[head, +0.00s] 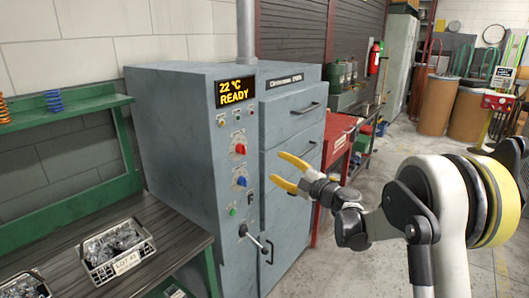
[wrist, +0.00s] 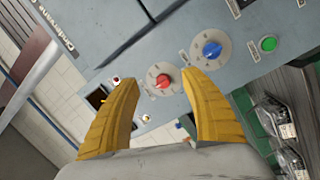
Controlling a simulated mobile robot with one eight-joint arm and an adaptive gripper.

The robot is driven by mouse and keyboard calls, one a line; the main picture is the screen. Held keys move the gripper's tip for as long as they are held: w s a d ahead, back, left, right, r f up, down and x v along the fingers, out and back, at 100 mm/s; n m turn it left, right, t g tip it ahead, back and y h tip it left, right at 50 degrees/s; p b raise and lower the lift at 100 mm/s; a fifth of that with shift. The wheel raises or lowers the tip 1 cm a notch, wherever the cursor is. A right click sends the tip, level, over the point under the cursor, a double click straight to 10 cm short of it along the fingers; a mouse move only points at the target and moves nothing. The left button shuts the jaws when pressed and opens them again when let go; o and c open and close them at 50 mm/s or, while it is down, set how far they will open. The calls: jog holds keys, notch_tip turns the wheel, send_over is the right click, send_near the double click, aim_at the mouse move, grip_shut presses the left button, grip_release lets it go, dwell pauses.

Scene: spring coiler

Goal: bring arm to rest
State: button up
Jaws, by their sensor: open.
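My gripper (head: 283,171) is in the middle of the head view, at the end of my raised arm. Its two yellow fingers are spread apart with nothing between them. It is in front of the grey oven cabinet (head: 182,150), near its doors and control panel. In the wrist view my gripper (wrist: 160,92) frames the panel, with a red knob (wrist: 162,81) and a blue knob (wrist: 212,49) beyond the fingertips. The fingers look apart from the panel.
A green workbench (head: 187,223) with a wire basket (head: 117,252) stands at the left. A green shelf (head: 65,108) holds small springs. A lever (head: 252,237) sticks out low on the cabinet. The floor at the right (head: 330,262) is open.

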jog(key=s+d+r+m+t+h, duration=0.2)
jog(key=d+r+m+t+h, duration=0.3)
jog(key=r, duration=0.6)
jog(key=s+d+r+m+h, duration=0.4)
jog(key=s+d+m+h, duration=0.35)
jog(key=d+m, duration=0.2)
jog(key=s+d+f+m+g+h, duration=0.1)
jog(key=s+d+f+m+g, duration=0.25)
jog(key=s, duration=0.65)
jog(key=s+f+m+g+h, duration=0.15)
jog(key=s+f+g, duration=0.25)
jog(key=s+f, duration=0.45)
jog(key=s+a+f+m+g+y, duration=0.1)
jog(key=s+f, duration=0.3)
jog(key=s, duration=0.4)
jog(key=s+a+f+m+g+y, duration=0.1)
jog(key=s+a+f+g, duration=0.2)
jog(key=s, duration=0.5)
jog(key=shift+s+a+f+y, duration=0.2)
jog(key=shift+a+f+y, duration=0.1)
jog(key=shift+a+f, duration=0.4)
jog(key=shift+d, duration=0.1)
